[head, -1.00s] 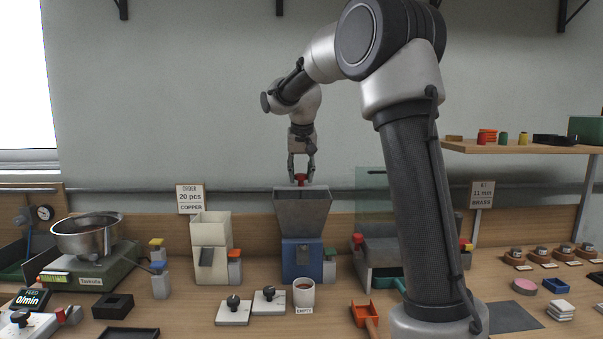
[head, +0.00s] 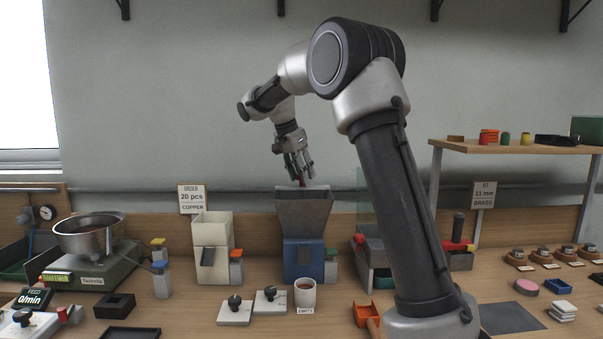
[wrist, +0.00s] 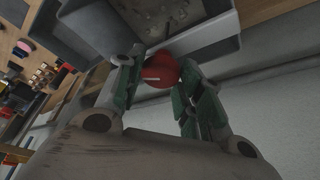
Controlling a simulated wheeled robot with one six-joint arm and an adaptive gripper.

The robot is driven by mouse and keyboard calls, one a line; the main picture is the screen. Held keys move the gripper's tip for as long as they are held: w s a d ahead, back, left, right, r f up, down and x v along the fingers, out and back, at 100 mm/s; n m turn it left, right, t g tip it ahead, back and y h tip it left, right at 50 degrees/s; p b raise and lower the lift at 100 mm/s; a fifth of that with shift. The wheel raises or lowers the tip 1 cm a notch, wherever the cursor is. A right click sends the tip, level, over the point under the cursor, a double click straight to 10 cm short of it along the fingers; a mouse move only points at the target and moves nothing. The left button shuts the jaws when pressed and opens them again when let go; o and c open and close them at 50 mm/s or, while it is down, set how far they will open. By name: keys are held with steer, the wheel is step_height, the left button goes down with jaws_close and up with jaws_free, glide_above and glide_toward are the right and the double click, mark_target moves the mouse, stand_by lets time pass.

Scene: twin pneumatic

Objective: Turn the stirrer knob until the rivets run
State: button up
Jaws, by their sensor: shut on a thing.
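The red stirrer knob (head: 301,184) shows at the back rim of the grey hopper (head: 303,208) on the blue feeder (head: 304,260). My gripper (head: 299,176) is shut on the knob, its hand tilted to the upper left. In the wrist view, the round red knob (wrist: 160,70) with a white line sits between the green-padded fingertips (wrist: 158,75), and the line lies nearly level. Rivets (wrist: 165,14) show as a grainy heap inside the hopper there. The feed display (head: 34,299) reads 0/min.
A cream hopper (head: 211,245) under a 20 pcs copper sign stands left. A metal bowl (head: 88,236) is on a green base further left.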

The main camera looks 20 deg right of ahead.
steer(key=shift+m, duration=0.6)
steer(key=shift+g, duration=0.3)
steer(key=o, duration=1)
steer(key=v, duration=1.2)
steer(key=shift+a, duration=0.15)
